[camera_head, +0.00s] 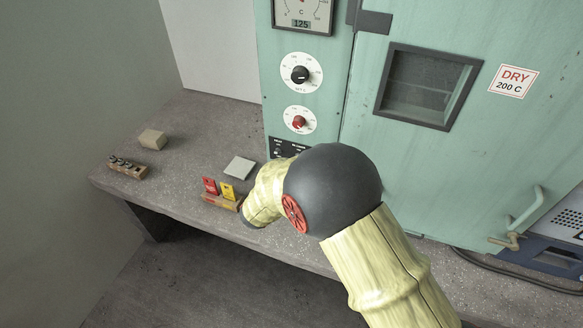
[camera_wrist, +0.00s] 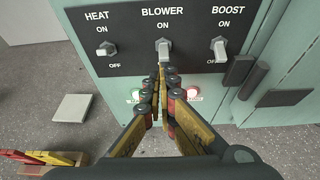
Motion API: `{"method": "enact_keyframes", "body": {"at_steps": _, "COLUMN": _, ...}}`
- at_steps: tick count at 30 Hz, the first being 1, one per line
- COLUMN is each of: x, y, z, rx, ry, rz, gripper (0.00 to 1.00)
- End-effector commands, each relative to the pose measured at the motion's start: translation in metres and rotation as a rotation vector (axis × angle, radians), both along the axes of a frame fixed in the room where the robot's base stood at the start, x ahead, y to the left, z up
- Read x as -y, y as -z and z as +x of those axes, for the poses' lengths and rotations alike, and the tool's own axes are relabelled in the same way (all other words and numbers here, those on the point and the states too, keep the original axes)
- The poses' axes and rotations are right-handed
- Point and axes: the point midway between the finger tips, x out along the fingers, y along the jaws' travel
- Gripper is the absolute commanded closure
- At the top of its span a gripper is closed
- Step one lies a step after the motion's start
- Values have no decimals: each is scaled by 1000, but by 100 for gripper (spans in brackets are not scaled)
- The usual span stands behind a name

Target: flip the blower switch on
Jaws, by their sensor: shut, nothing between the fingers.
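The black switch panel (camera_wrist: 130,22) fills the top of the wrist view, with three pale toggles marked HEAT, BLOWER and BOOST. The blower switch (camera_wrist: 163,46) is in the middle, just under its ON mark. The heat switch (camera_wrist: 106,49) and boost switch (camera_wrist: 219,48) stand clear on either side. In the head view my arm hides the gripper and most of the panel (camera_head: 291,148).
Dark hinge-like blocks (camera_wrist: 252,78) stick out at the right. A grey slab (camera_head: 240,167), a wooden holder with red and yellow tags (camera_head: 221,202), and a beige block (camera_head: 153,139) lie on the bench.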

Motion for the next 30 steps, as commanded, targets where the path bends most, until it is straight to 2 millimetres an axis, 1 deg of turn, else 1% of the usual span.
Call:
{"method": "enact_keyframes", "body": {"at_steps": 1, "x": 0, "y": -5, "z": 1, "rx": -10, "ry": 0, "rz": 5, "gripper": 100}}
{"method": "enact_keyframes", "body": {"at_steps": 14, "x": -1, "y": -13, "z": -1, "rx": -131, "ry": 1, "rz": 50, "gripper": 100}}
{"method": "enact_keyframes", "body": {"at_steps": 15, "x": -1, "y": -11, "z": -2, "rx": -137, "ry": 1, "rz": 52, "gripper": 100}}
{"method": "enact_keyframes", "body": {"at_steps": 22, "x": -1, "y": -8, "z": -2, "rx": -135, "ry": 0, "rz": 49, "gripper": 100}}
{"method": "enact_keyframes", "body": {"at_steps": 30, "x": -1, "y": -18, "z": -2, "rx": -134, "ry": -1, "rz": 49, "gripper": 100}}
